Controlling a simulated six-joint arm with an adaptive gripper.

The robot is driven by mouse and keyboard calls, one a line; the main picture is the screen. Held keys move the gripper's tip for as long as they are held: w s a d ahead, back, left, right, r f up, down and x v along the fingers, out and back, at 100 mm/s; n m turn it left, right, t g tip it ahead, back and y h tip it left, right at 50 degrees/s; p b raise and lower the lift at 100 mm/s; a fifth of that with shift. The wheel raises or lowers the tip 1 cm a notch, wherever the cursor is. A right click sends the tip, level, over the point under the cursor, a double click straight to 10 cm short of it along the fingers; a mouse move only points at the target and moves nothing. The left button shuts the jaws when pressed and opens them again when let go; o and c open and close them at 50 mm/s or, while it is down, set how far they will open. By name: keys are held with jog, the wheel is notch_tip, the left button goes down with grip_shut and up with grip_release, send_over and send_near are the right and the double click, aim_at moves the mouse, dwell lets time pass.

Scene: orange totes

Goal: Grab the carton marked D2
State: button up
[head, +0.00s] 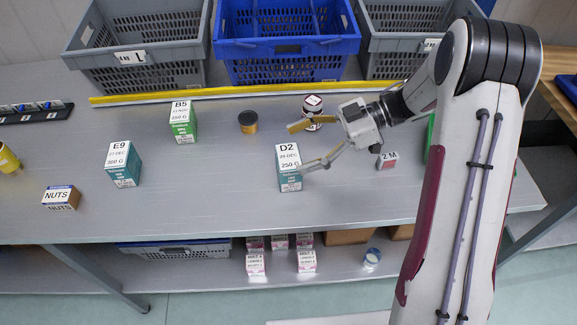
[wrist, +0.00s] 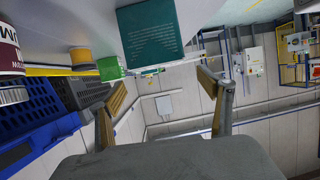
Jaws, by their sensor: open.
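The carton marked D2 (head: 290,168), white-topped with teal sides, stands upright on the grey table near its front edge. A teal side of a carton, which looks like the D2 one, fills the upper middle of the wrist view (wrist: 150,35). My gripper (head: 306,145) is open and empty, just right of and behind the carton. Its near finger appears to reach the carton's right edge; I cannot tell whether it touches. In the wrist view the gripper's spread fingers (wrist: 163,85) point toward the carton, which is not between them.
The E9 carton (head: 123,165), B5 carton (head: 183,122), nuts box (head: 61,198) and orange tin (head: 248,122) stand to the left. A small red box (head: 387,160) lies right. A blue crate (head: 285,47) stands behind. The table between is clear.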

jog(key=shift+f, duration=1.75)
jog(key=shift+f, duration=0.9)
notch_tip(320, 180, down, 2)
jog(key=shift+x, duration=1)
jog(key=shift+a, duration=0.5)
